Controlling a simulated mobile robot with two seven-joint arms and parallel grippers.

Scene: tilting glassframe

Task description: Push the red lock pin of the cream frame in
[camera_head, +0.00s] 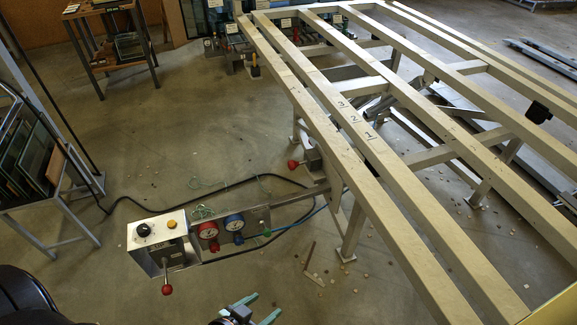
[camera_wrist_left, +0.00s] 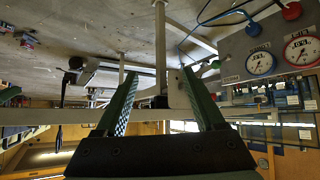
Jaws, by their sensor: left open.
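The cream frame (camera_head: 330,95) is a large tilting table of long pale beams on grey legs, filling the right half of the head view. A red knob (camera_head: 293,165), apparently the lock pin, sticks out to the left of a grey bracket under its near left beam. My left gripper (camera_head: 263,304) is at the bottom edge, open and empty, well below and apart from the knob. In the left wrist view, its two green fingers (camera_wrist_left: 160,76) are spread with nothing between them. I cannot make out the red knob there. My right gripper is not in view.
A control box (camera_head: 158,240) with a red-knobbed lever (camera_head: 167,290) and a panel with red and blue gauges (camera_head: 222,230) stand left of the frame. A black cable and blue hoses run nearby. A rack of panels (camera_head: 35,150) stands at left. Small chips litter the floor.

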